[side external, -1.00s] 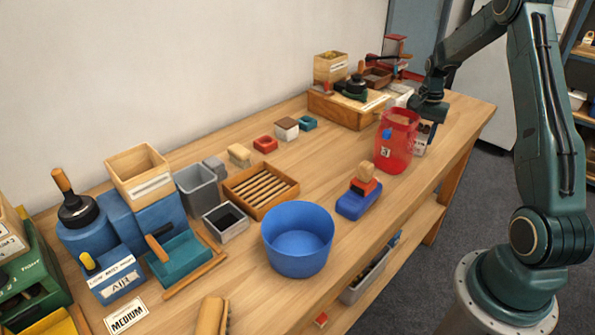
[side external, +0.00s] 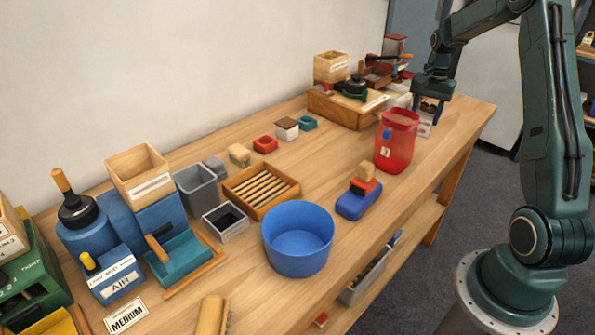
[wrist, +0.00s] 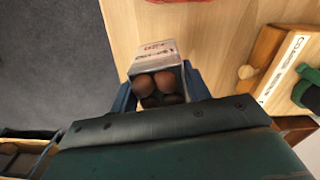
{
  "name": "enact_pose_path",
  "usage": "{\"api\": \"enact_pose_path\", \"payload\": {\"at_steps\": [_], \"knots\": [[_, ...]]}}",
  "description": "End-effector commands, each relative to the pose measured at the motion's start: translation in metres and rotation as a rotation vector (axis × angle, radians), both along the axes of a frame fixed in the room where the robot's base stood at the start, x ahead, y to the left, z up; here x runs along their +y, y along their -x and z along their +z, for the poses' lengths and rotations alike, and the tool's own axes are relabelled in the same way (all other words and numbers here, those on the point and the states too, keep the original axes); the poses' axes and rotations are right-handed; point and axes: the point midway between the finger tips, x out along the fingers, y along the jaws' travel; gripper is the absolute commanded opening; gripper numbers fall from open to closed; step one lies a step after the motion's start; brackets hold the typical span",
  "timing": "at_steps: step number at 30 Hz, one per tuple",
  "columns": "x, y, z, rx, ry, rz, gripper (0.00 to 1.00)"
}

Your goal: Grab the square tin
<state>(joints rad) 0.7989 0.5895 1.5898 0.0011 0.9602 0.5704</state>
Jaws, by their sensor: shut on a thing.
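My gripper (side external: 434,97) is at the far right end of the bench, behind the red jar. It is shut on a small square-mouthed container, which shows between the blue fingers in the wrist view (wrist: 140,70). That container has brown chestnuts inside and a pale front with red print. In the side view its pale labelled face (side external: 424,128) shows just right of the red jar. A separate grey square tin (side external: 232,236) with a dark, empty-looking inside stands left of the blue bowl, far from my gripper.
The red jar (side external: 395,150) stands close in front of my gripper. A wooden box with a green device (side external: 340,108) stands to the left. The blue bowl (side external: 297,245), slatted wooden tray (side external: 234,197) and blue-based stamp (side external: 353,205) occupy the middle. Bare bench lies around the jar.

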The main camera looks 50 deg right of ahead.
Motion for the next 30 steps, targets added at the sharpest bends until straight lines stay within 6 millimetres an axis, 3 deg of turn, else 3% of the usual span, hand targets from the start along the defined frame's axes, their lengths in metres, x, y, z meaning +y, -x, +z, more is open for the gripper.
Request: {"api": "enact_pose_path", "payload": {"at_steps": [9, 15, 22, 30], "knots": [[-0.001, -0.001, 0.072, -0.004, 0.003, 0.000, 0.22], [-0.001, 0.000, 0.107, -0.002, 0.002, 0.000, 0.22], [0.000, 0.000, 0.129, -0.001, 0.000, 0.000, 0.22], [0.000, 0.000, 0.135, 0.001, -0.002, 0.000, 0.22]]}}
